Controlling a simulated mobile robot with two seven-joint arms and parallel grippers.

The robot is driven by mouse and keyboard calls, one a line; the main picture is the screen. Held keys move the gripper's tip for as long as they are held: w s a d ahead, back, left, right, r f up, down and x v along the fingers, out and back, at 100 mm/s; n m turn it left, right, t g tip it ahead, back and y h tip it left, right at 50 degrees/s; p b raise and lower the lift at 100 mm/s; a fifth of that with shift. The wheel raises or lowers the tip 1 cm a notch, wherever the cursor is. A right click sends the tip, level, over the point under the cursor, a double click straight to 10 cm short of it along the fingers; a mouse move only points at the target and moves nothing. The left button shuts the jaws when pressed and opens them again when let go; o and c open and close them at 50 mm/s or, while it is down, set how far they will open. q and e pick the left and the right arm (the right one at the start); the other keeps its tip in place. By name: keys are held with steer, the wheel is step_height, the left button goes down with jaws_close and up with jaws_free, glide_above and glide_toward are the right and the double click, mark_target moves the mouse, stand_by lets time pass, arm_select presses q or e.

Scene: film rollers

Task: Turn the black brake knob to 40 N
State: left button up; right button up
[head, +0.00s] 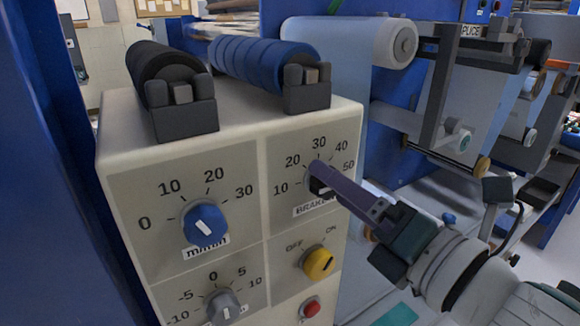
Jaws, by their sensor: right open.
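The black brake knob (320,188) sits on the upper right part of the cream control panel, above a label reading BRAKE. Its dial runs from 10 at the left over 20, 30 and 40 to 50 at the right. My right gripper (317,172) reaches in from the lower right, open, with its purple-grey fingers at the knob. The fingers cover most of the knob, so its pointer is hidden. I cannot tell whether they touch it. My left gripper is not in view.
On the same panel (118,190) are a blue knob (205,224), a yellow off/on switch (319,263), a grey knob (223,308) and a red button (310,307). Black (155,62) and blue (262,62) rollers lie on top. Film machinery stands behind at the right.

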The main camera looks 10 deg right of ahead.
steer(key=shift+w+a, duration=0.2)
steer(key=shift+w, duration=0.3)
jaws_close()
stand_by(0.3)
